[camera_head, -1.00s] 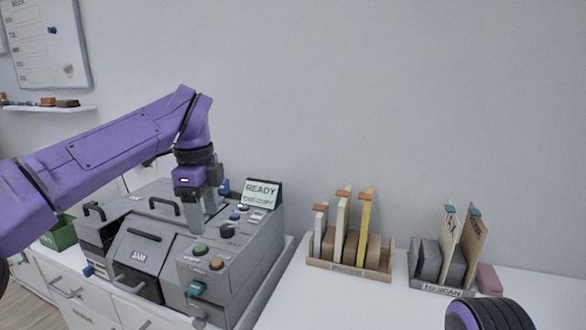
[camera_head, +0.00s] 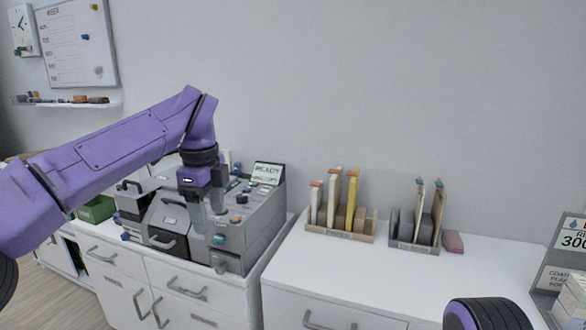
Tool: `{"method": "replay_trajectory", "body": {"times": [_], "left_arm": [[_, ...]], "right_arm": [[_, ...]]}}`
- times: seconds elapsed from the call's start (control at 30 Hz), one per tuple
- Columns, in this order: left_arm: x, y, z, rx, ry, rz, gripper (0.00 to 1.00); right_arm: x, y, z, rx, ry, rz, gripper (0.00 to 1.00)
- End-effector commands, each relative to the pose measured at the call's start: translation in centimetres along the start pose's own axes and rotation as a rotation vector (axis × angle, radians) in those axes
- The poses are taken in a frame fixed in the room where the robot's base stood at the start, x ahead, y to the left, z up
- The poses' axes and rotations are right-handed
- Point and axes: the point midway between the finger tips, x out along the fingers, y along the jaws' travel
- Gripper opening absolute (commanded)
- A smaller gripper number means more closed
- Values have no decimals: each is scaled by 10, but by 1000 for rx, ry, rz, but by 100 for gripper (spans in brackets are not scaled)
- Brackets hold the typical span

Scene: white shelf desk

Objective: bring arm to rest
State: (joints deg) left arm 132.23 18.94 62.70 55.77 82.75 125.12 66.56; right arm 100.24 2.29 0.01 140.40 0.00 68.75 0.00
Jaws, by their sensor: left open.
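My left arm comes in from the left in purple. Its gripper (camera_head: 207,212) points down in front of the grey copier machine (camera_head: 262,222), with its fingers apart and nothing seen between them. The gripper hides part of the machine's top and front. The machine's small screen (camera_head: 268,173) shows "READY". Of my right arm only a purple and black rounded part (camera_head: 488,314) shows at the bottom right edge; its gripper is out of view.
A wooden rack (camera_head: 340,232) with upright folders and a grey "to scan" rack (camera_head: 412,246) stand on the white desk (camera_head: 470,275). A pink block (camera_head: 453,242) lies beside the grey rack. A green box (camera_head: 97,209) stands left of the machine. The desk's front right is clear.

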Motion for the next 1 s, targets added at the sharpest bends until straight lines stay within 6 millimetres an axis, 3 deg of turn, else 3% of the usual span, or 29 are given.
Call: {"method": "replay_trajectory", "body": {"times": [0.27,0.47,0.63,0.73,0.87,0.93,0.97,1.0], "left_arm": [[19,-22,28,368,-271,-87,65],[72,-40,48,866,-679,18,65],[151,-41,51,1458,-1002,274,65],[215,-23,43,1880,-1126,471,65],[309,37,29,2495,-1155,721,65],[353,83,24,2802,-1101,809,65],[369,105,22,-2777,1010,-792,65],[389,137,21,-2693,875,-750,65]], "right_arm": [[0,0,-1,1,2,-1,43],[-2,0,-1,0,1,-1,43],[-8,0,-4,0,1,0,43],[-12,1,-6,0,1,0,43],[-19,2,-8,0,1,-1,43],[-22,2,-10,0,1,0,43],[-24,2,-10,0,1,0,43],[-26,2,-11,0,1,0,43]]}}
